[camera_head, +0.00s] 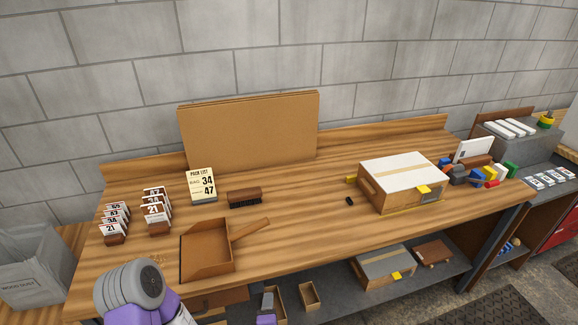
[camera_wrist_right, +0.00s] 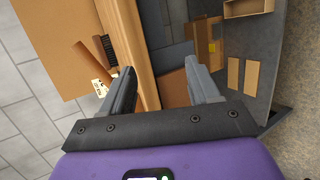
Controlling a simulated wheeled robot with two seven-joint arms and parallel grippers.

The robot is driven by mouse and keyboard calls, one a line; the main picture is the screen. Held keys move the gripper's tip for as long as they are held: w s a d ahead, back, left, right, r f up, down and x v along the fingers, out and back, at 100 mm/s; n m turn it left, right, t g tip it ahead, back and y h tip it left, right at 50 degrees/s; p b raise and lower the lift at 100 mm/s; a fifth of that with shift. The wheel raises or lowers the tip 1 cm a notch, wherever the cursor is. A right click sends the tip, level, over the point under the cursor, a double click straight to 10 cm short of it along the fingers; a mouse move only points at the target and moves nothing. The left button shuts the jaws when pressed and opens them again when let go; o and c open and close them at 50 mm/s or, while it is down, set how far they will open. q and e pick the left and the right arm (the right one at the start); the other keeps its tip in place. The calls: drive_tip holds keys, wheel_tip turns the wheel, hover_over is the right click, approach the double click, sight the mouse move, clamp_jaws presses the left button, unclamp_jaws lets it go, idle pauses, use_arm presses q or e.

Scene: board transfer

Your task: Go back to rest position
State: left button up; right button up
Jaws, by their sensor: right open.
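My right gripper (camera_head: 268,294) shows small at the bottom of the head view, in front of the workbench (camera_head: 330,215) edge. In the right wrist view its two grey fingers (camera_wrist_right: 162,88) stand wide apart with nothing between them. The bench edge and lower shelf lie beyond the fingers. A grey and purple link of my left arm rises at the lower left of the head view; the left gripper itself is out of view.
On the bench are a dustpan (camera_head: 208,250), a brush (camera_head: 245,196), a pick list card (camera_head: 201,184), numbered cards (camera_head: 156,208) and a white-topped box (camera_head: 402,182). A cardboard panel (camera_head: 250,130) leans behind. The lower shelf holds a grey-topped box (camera_head: 383,265). A waste bin (camera_head: 35,268) stands left.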

drive_tip(key=s+d+f+m+g, duration=0.3)
drive_tip(key=d+f+m+g, duration=0.15)
drive_tip(key=d+f, duration=0.3)
drive_tip(key=s+d+f+m+g+y, duration=0.2)
drive_tip(key=s+d+f+m+g, duration=0.1)
drive_tip(key=s+m, duration=0.4)
drive_tip(key=s+d+f+m+g+y, duration=0.2)
drive_tip(key=s+d+f+m+g, duration=0.1)
drive_tip(key=s+m, duration=0.4)
drive_tip(key=d+m+g, duration=0.1)
drive_tip(key=m, duration=0.2)
drive_tip(key=shift+s+d+f, duration=0.3)
drive_tip(key=shift+d+f, duration=0.05)
drive_tip(key=shift+f, duration=0.05)
